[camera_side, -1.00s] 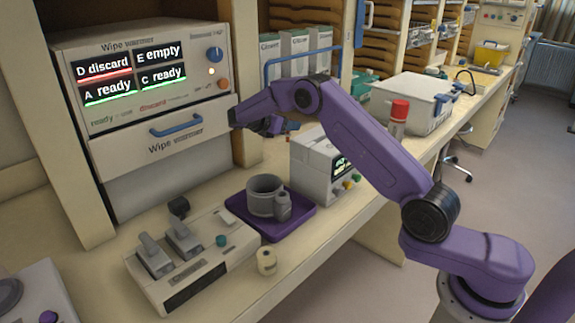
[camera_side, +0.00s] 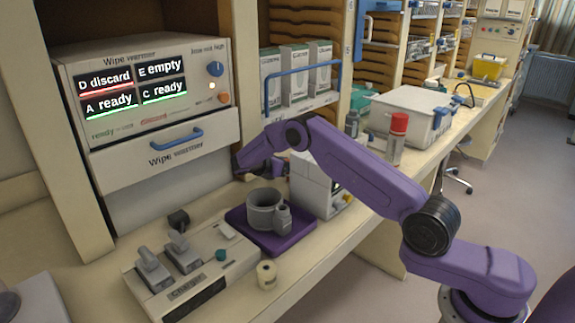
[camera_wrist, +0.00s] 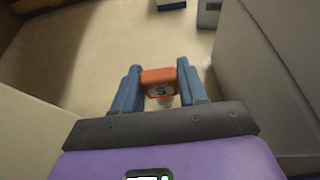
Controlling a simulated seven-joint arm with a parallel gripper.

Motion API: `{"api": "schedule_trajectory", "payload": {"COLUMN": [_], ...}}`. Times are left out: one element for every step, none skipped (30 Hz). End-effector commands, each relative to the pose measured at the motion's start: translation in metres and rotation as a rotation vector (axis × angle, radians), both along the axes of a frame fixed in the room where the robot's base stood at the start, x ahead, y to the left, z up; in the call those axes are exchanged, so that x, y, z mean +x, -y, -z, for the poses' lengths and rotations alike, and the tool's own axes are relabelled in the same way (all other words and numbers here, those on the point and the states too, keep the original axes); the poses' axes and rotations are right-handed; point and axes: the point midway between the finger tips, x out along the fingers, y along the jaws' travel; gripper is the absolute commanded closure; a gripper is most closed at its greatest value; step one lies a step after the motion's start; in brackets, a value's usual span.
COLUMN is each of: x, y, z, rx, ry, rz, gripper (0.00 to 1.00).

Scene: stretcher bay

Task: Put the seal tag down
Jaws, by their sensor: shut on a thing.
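The seal tag appears to be the small orange-red piece with a pale face (camera_wrist: 159,76), seen in the wrist view between the blue fingers. My gripper (camera_wrist: 158,68) is shut on it. In the side view my gripper (camera_side: 270,170) is low over the bench, in front of the wipe warmer's right side and behind the purple tray. The tag cannot be made out there. The wrist view shows a beige surface below the tag; I cannot tell whether the tag touches it.
The wipe warmer (camera_side: 195,160) stands left of my gripper. The purple tray (camera_side: 298,233) holds a grey mug (camera_side: 263,213). A white boxy device (camera_side: 312,187) is close on the right. Bare bench shows ahead in the wrist view.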

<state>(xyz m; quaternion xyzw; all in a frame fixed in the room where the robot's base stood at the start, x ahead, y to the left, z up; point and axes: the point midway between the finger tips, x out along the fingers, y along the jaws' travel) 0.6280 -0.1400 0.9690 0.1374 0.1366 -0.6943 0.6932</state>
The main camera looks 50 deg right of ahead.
Motion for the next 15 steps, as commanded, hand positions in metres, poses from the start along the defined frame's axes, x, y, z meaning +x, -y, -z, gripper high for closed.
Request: {"api": "schedule_trajectory", "payload": {"x": [-0.0001, -0.0001, -0.0001, -0.0001, -0.0001, 0.0000, 0.0000, -0.0001, -0.0001, -0.0001, -0.0001, -0.0001, -0.0001, -0.0001, -0.0001], "y": [0.0001, 0.0000, 0.0001, 0.0001, 0.0001, 0.0001, 0.0000, 0.0001, 0.0000, 0.0001, 0.0000, 0.0000, 0.0000, 0.0000, 0.0000], "z": [0.0004, 0.0010, 0.0020, 0.0027, 0.0035, 0.0033, 0.0031, 0.0032, 0.0031, 0.0032, 0.0031, 0.0031, 0.0031, 0.0031, 0.0030], "rx": [0.000, 0.000, 0.000, 0.000, 0.000, 0.000, 0.000, 0.000, 0.000, 0.000, 0.000, 0.000, 0.000, 0.000, 0.000], "ry": [0.000, -0.001, -0.001, -0.001, -0.001, 0.000, 0.000, 0.000, 0.000, 0.000, -0.001, -0.001, -0.001, -0.001, -0.001], "rz": [0.000, 0.000, 0.000, 0.000, 0.000, 0.000, 0.000, 0.000, 0.000, 0.000, 0.000, 0.000, 0.000, 0.000, 0.001], "gripper": [0.86, 0.86, 0.86, 0.86, 0.86, 0.48, 0.39, 0.33, 0.33, 0.33, 0.33, 0.33, 0.33, 0.33, 0.33]}}
